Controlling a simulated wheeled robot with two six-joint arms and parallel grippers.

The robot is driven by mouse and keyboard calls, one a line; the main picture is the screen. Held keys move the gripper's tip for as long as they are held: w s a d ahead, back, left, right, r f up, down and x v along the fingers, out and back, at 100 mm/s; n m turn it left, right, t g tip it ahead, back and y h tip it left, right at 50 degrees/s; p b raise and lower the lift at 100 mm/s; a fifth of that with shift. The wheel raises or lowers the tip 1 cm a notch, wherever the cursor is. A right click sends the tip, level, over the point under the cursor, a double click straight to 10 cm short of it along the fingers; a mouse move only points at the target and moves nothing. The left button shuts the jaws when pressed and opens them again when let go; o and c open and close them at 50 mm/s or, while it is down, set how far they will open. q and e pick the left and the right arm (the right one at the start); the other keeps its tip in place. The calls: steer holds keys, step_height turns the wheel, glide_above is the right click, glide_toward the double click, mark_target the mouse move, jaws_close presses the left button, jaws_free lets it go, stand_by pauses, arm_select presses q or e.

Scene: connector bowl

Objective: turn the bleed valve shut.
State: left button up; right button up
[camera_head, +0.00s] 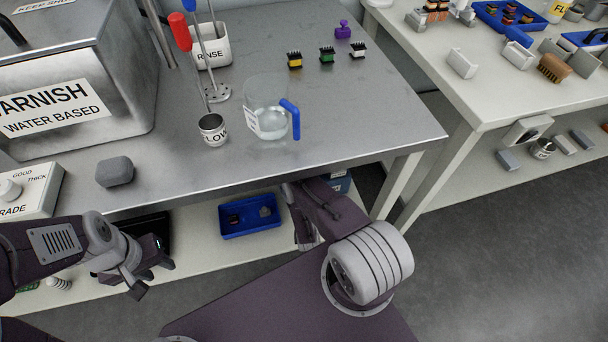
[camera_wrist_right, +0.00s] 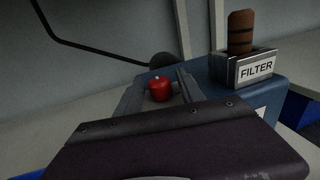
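A red knob (camera_wrist_right: 159,88), which looks like the bleed valve, shows in the right wrist view beside a blue housing (camera_wrist_right: 262,93). My right gripper (camera_wrist_right: 162,82) is open, with one finger on each side of the knob. Gaps show between the knob and the fingers; I cannot tell whether either touches it. In the head view my right arm reaches under the metal bench, and its fingertips and the knob are hidden. My left gripper (camera_head: 154,277) is open and empty in front of the lower shelf, at lower left.
A brown cylinder (camera_wrist_right: 241,32) stands in a holder labelled FILTER (camera_wrist_right: 255,70), right of the knob. In the head view, a blue tray (camera_head: 248,231) lies on the lower shelf. The metal bench (camera_head: 350,125) overhangs my right arm and carries a jug (camera_head: 268,95).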

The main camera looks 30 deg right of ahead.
steer(key=p+v, duration=0.3)
steer(key=v, duration=0.6)
steer(key=shift+p, duration=0.4)
